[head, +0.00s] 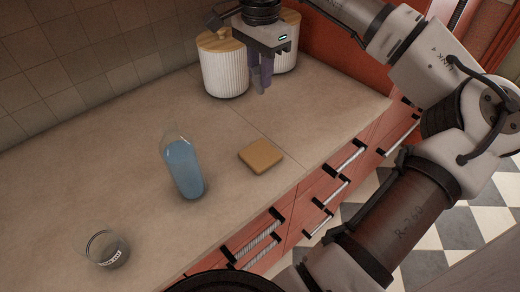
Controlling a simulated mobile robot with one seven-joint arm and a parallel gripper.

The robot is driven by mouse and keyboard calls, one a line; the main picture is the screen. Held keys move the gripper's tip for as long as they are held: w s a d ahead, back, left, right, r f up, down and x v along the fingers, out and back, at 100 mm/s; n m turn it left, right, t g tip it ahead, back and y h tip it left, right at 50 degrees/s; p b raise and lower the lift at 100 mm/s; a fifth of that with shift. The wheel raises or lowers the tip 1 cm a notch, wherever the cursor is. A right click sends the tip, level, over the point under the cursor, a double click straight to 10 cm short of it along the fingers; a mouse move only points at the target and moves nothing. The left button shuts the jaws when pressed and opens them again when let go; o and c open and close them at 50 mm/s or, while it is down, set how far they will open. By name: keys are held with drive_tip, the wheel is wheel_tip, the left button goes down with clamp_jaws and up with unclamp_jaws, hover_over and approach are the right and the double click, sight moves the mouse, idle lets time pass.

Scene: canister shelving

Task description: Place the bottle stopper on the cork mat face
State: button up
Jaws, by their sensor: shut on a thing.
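The cork mat (261,156) is a small tan square slab with rounded corners, lying flat on the counter near its front edge. Nothing rests on its upper face. My gripper (261,90) hangs fingers-down over the back of the counter, above and behind the mat and apart from it. Its narrow fingers are close together, shut on the bottle stopper, which is too small and covered to make out clearly. A clear bottle with blue contents (183,168) stands left of the mat; no stopper shows clearly at its top.
A ribbed white canister with a wooden lid (224,70) stands just left of my gripper; another (290,50) is partly hidden behind it. A clear glass (106,250) stands at the lower left. Counter (105,165) around the mat is free; drawers with bar handles lie below its edge.

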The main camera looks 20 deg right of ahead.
sight(261, 92)
wheel_tip(261, 92, down, 20)
drive_tip(key=b, duration=1.2)
drive_tip(key=shift+f, duration=0.15)
drive_tip(key=o, duration=1)
wheel_tip(261, 92, up, 12)
drive_tip(key=shift+r+b, duration=0.2)
drive_tip(key=shift+b, duration=0.3)
